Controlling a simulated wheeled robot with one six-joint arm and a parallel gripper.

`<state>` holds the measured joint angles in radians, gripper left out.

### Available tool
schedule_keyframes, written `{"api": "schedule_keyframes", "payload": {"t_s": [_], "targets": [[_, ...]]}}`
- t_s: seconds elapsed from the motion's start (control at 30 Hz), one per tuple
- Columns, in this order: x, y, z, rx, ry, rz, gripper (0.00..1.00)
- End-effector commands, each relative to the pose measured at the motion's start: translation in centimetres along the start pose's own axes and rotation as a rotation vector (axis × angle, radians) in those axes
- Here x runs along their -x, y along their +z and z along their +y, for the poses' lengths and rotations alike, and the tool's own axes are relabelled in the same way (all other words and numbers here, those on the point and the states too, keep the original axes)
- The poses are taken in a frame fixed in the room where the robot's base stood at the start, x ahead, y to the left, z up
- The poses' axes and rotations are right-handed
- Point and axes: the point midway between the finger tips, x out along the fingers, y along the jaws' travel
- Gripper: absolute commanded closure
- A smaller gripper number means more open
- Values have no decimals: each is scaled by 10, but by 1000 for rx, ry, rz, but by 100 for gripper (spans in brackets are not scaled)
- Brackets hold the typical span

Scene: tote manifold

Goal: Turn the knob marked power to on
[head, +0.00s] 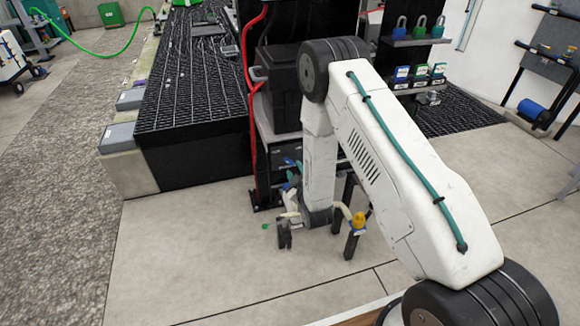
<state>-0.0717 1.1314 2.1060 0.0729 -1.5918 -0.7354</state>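I cannot make out a knob marked power in the head view. A dark cabinet or panel (285,157) stands behind my arm, partly hidden by it, with small blue and green parts at its lower front that are too small to identify. My gripper (318,243) hangs low in front of this cabinet, above the pale floor. Its two dark fingers are wide apart, and nothing shows between them. I cannot tell whether it touches anything.
A black grating platform (190,85) lies at the left, with a red hose (248,60) running down beside it. A black tote (278,85) sits above the cabinet. A shelf (412,40) with padlocks is at the back right. Pale floor (190,250) in front is clear.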

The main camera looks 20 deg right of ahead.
Motion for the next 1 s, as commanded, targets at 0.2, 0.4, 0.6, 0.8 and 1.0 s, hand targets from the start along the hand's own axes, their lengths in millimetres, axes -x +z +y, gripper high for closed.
{"api": "schedule_keyframes", "payload": {"t_s": [0.2, 0.4, 0.6, 0.8, 1.0], "targets": [[15, 18, -17, 41, 47, 51, 65], [-6, 16, -15, 44, 54, 58, 65], [-38, 15, -14, 43, 52, 57, 65], [-58, 14, -13, 43, 52, 56, 65], [-61, 14, -13, 43, 50, 54, 65]]}}
